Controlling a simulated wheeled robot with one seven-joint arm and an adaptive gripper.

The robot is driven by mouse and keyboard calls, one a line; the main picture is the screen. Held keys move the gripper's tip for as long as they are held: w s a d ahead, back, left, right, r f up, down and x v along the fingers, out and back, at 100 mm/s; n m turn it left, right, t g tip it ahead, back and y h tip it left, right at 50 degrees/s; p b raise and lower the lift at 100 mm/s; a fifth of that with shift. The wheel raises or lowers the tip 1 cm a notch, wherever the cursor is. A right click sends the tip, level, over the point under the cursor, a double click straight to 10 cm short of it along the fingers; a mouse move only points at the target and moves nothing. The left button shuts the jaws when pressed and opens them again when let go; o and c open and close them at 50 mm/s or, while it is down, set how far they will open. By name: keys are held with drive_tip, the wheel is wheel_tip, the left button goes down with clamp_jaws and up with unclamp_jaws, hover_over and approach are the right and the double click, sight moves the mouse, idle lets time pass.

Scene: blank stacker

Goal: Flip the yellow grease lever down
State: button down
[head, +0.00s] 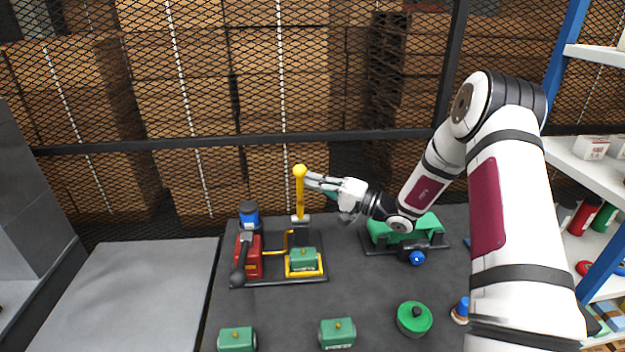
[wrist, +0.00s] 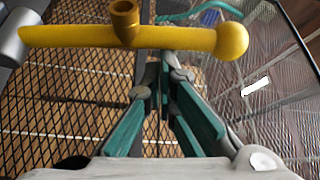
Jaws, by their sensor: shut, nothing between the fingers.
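The yellow grease lever (head: 300,193) stands upright with a round knob at its top, at the back of the stacker fixture on the dark bench. In the wrist view the lever (wrist: 80,36) runs across the top, its ball knob at the right. My gripper (head: 311,180) is beside the lever's upper part, on its right. In the wrist view my gripper (wrist: 166,62) has its teal fingers closed together at the tips, with nothing between them, right by the lever. I cannot tell whether the tips touch the lever.
The fixture has a red block (head: 249,262), a blue-topped cylinder (head: 249,216) and a yellow frame (head: 290,272) around a green block (head: 303,260). A green machine (head: 405,232) stands to the right. Green blocks (head: 237,340) lie in front. A mesh fence (head: 250,100) stands behind; shelves (head: 590,165) are at right.

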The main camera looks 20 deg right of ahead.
drive_tip(key=shift+s+a+f+n+y+p, duration=0.35)
drive_tip(key=shift+s+f+n+y+p, duration=0.25)
drive_tip(key=shift+s+f+n, duration=0.9)
drive_tip(key=shift+s+a+f+n+y+p, duration=0.5)
drive_tip(key=shift+s+f+n, duration=0.45)
drive_tip(key=shift+s, duration=1.05)
drive_tip(key=shift+s+a+f+n+y+p, duration=0.2)
drive_tip(key=shift+s+f+n+y+p, duration=0.4)
drive_tip(key=shift+s+f+n, duration=0.9)
drive_tip(key=shift+s+r+m, duration=0.1)
drive_tip(key=shift+s+m, duration=0.15)
drive_tip(key=shift+m, duration=0.2)
